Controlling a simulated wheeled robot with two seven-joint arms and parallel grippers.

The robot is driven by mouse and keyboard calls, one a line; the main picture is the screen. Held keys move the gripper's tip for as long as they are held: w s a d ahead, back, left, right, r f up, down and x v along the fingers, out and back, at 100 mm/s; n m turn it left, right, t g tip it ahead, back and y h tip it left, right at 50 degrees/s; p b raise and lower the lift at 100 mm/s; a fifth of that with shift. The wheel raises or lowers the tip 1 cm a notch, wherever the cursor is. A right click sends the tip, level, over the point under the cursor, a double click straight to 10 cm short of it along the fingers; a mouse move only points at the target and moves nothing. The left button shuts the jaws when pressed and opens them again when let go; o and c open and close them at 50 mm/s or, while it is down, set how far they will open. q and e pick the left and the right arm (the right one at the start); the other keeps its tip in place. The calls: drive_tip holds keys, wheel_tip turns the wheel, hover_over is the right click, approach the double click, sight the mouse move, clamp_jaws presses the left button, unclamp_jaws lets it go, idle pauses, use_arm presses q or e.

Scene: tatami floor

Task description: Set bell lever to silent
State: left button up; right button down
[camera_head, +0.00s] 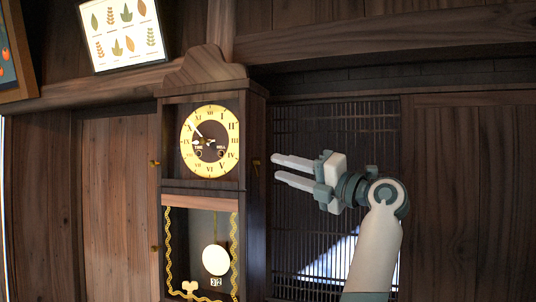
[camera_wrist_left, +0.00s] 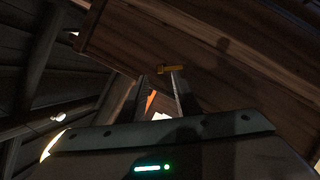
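A tall dark wooden wall clock (camera_head: 203,190) with a yellow dial (camera_head: 210,119) stands left of centre in the head view. A small brass lever (camera_head: 256,162) sits on its right side wall, level with the dial; I take it for the bell lever. It seems to show as a brass bar (camera_wrist_left: 166,70) on dark wood in the left wrist view. Its setting cannot be read. My left gripper (camera_head: 274,166) points left at the lever, fingers parted and seemingly empty, with tips close to it. Contact cannot be told. My right gripper is out of view.
A dark slatted lattice (camera_head: 300,125) is behind my left gripper, with wooden panels (camera_head: 470,190) to the right. A pendulum (camera_head: 215,260) and a winding key (camera_head: 189,287) show in the lower clock case. A leaf picture (camera_head: 122,35) hangs above.

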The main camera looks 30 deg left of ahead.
sight(261, 162)
use_arm(q)
drive_tip(key=p+x, duration=0.2)
drive_tip(key=x, duration=0.3)
drive_tip(key=shift+a, duration=0.25)
drive_tip(key=shift+w, duration=0.1)
drive_tip(key=shift+f, duration=0.1)
clamp_jaws()
